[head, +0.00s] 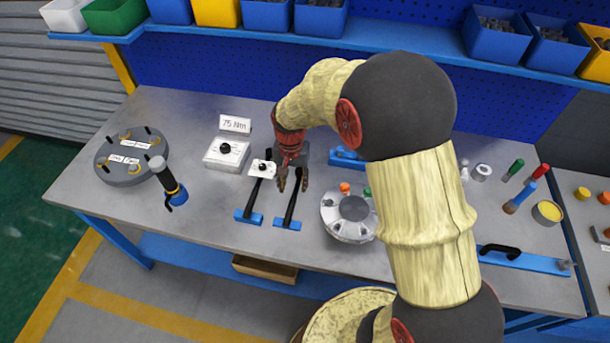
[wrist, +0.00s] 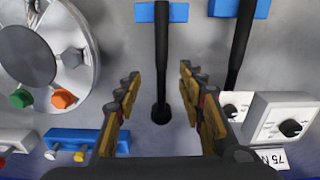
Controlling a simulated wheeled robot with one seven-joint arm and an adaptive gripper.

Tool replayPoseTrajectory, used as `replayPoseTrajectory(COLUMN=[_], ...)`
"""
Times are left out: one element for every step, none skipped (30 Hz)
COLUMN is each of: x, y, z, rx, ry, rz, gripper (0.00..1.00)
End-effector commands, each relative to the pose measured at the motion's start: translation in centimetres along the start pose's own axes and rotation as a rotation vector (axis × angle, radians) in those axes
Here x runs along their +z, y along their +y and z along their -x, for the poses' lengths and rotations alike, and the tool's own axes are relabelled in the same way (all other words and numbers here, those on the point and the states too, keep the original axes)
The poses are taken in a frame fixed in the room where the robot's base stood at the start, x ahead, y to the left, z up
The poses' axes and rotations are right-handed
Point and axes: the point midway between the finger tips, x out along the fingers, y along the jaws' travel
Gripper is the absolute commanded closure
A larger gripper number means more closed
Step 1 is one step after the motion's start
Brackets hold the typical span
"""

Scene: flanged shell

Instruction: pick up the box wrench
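A long black tool, which I take to be the box wrench (head: 291,208), lies on the grey bench with its near end on a blue block (head: 288,223). In the wrist view its dark shaft (wrist: 162,45) runs down between my fingers to a rounded black end. My gripper (head: 293,181) is open above it, one finger on each side; in the wrist view the gripper (wrist: 159,85) shows nothing held. Whether the fingers touch the tool I cannot tell. A similar black tool (head: 255,193) on its own blue block lies to the left; its far end is near a white card.
A flanged metal shell (head: 350,230) stands right of the gripper. A white 75 Nm box (head: 226,153) with a black knob is to the left. A black and blue power tool (head: 168,183) and a round grey plate (head: 132,172) stand farther left. A bin shelf (head: 390,37) runs behind.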

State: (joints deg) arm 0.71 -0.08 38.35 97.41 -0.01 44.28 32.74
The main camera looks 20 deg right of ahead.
Motion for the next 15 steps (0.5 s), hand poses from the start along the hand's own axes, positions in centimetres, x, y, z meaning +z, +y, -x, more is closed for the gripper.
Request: replayPoseTrajectory(x=[0.1, 0.1, 0.1, 0.1, 0.1, 0.1, 0.1, 0.1, 0.1, 0.1, 0.1, 0.1, 0.1, 0.1, 0.1], y=[0.1, 0.1, 0.1, 0.1, 0.1, 0.1, 0.1, 0.1, 0.1, 0.1, 0.1, 0.0, 0.0, 0.0, 0.0], z=[-0.2, -0.2, -0.3, -0.4, -0.7, -1.0, -1.4, -1.7, -2.2, -2.5, -2.7, -2.9, -3.1, -3.3, -3.6], rx=[0.001, 0.001, 0.001, 0.001, 0.001, 0.001, 0.001, 0.001, 0.001, 0.001, 0.001, 0.001, 0.001, 0.001, 0.001], ry=[-0.002, -0.001, -0.001, -0.001, -0.002, -0.002, -0.002, -0.002, -0.002, -0.002, -0.002, -0.001, -0.001, -0.001, -0.001], rz=[-0.018, -0.028, -0.038, -0.042, -0.045, -0.047, -0.047, -0.047, -0.046, -0.046, -0.046, -0.046, -0.046, -0.045, -0.045], gripper=[0.61, 0.61, 0.61, 0.61, 0.61, 0.61, 0.61, 0.61, 0.61, 0.61, 0.61, 0.61, 0.61, 0.61, 0.61])
